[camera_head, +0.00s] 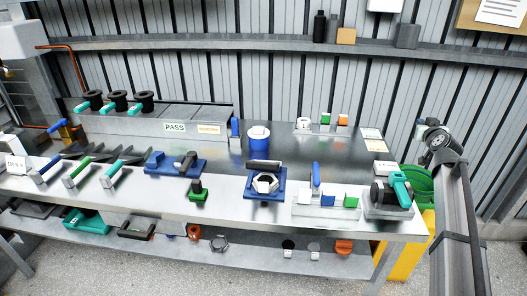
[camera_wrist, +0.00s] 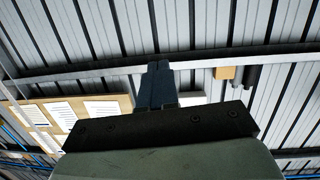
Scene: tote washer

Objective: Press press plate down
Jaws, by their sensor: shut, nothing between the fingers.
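No part is labelled as the press plate, and I cannot tell for sure which one it is. A blue fixture (camera_head: 265,195) at the middle front of the bench holds a pale hexagonal ring (camera_head: 265,183), with a dark bar (camera_head: 264,163) at its back edge. Left of it, a flat blue base (camera_head: 160,165) carries a black cylindrical part (camera_head: 186,160). My gripper (camera_wrist: 157,80) points up at the back wall in the wrist view, its fingers together and empty. In the head view my arm stands at the far right, apart from the bench fixtures.
A small green block with a black knob (camera_head: 198,192) stands before the fixtures. A blue-and-white cylinder (camera_head: 259,138) stands behind. Coloured blocks (camera_head: 327,200) and a black-and-teal device (camera_head: 392,192) are to the right. A green bin (camera_head: 420,185) is near my arm. A shelf (camera_head: 250,42) spans the wall.

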